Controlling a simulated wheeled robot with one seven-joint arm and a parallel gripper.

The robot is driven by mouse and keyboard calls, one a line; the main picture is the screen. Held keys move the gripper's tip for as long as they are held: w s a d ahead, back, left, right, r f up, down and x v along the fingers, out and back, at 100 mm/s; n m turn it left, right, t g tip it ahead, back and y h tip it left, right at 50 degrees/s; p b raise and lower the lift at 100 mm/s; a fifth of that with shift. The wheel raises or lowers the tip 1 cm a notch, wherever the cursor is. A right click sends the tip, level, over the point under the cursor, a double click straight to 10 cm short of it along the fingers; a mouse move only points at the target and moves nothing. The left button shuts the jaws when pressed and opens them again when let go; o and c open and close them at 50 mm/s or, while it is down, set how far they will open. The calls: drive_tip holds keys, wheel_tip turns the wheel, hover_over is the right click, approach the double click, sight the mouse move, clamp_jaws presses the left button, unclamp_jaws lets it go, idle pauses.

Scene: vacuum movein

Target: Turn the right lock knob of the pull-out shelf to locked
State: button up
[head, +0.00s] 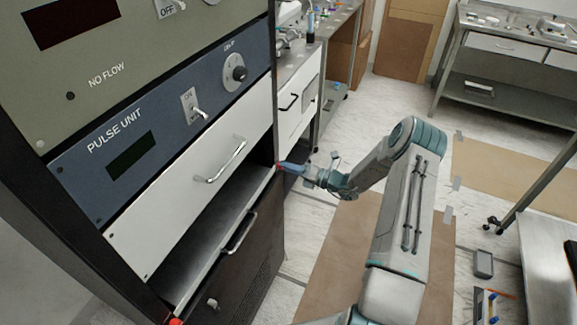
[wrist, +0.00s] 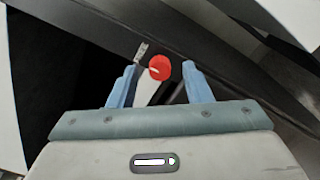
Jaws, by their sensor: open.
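The pull-out shelf (head: 212,232) is a grey metal surface under the white drawer panel, with a bar handle at its front edge. The right lock knob is a small red disc (wrist: 160,66) with a pale mark on its face. In the head view only a bit of red shows at the fingertips. My gripper (head: 283,167) is at the shelf's right end, with its blue fingers open. In the wrist view the fingers (wrist: 159,67) stand on either side of the knob, with gaps showing. Whether the tips reach its depth I cannot tell. Another red knob (head: 175,321) is at the shelf's left end.
A bench (head: 300,75) stands behind my gripper.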

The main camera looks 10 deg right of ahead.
drive_tip(key=shift+w+a, duration=0.25)
drive_tip(key=shift+a, duration=0.1)
clamp_jaws()
drive_tip(key=shift+s+f+n+b, duration=0.1)
drive_tip(key=shift+n+b, duration=3.55)
drive_tip(key=shift+n, duration=0.85)
drive_tip(key=shift+s+f+n+b, duration=0.1)
drive_tip(key=shift+n+b, duration=3.5)
drive_tip(key=shift+n, duration=0.9)
drive_tip(key=shift+r, duration=0.1)
